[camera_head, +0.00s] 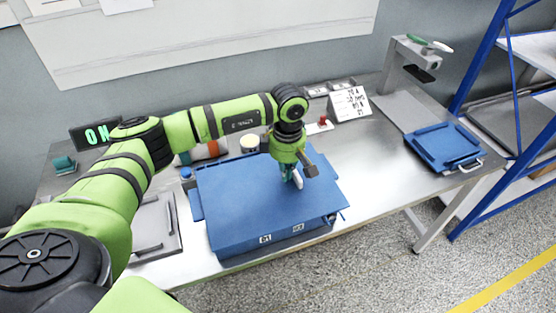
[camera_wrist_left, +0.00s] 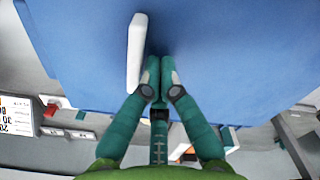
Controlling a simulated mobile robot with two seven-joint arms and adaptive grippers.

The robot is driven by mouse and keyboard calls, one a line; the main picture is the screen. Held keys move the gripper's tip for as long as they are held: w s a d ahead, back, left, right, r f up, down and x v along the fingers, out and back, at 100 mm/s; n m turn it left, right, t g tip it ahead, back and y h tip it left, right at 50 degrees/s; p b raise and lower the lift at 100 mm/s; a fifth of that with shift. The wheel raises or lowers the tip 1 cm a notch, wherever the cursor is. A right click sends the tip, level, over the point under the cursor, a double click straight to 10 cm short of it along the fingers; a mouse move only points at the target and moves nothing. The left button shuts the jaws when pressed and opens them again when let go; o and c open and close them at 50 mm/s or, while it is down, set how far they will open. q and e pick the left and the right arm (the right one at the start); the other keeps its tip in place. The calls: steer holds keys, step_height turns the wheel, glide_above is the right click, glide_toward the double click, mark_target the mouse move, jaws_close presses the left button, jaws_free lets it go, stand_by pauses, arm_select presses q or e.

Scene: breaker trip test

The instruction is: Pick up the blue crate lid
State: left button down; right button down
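A large blue crate (camera_head: 265,240) stands on the steel table with its flat blue lid (camera_head: 245,185) on top. A white upright handle (camera_wrist_left: 136,52) rises from the lid; it shows partly in the head view (camera_head: 298,181). My left gripper (camera_head: 294,178) points down just over the lid, beside this handle. In the left wrist view the gripper's green fingertips (camera_wrist_left: 160,72) are close together, with the handle to their left and not between them. Whether a finger touches the handle or lid, I cannot tell. My right gripper is not in view.
A smaller blue tray-like panel (camera_head: 440,144) with a metal handle lies at the table's right. A grey stand (camera_head: 393,75) rises behind it. A white sign (camera_head: 350,104) and red button (camera_head: 323,121) stand behind the crate. A grey tray (camera_head: 155,225) lies left.

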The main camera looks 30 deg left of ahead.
arm_select(q)
steer(key=shift+f, duration=0.1)
steer(key=shift+d+f+b, duration=0.1)
steer(key=shift+d+b, duration=0.75)
steer(key=shift+d, duration=0.4)
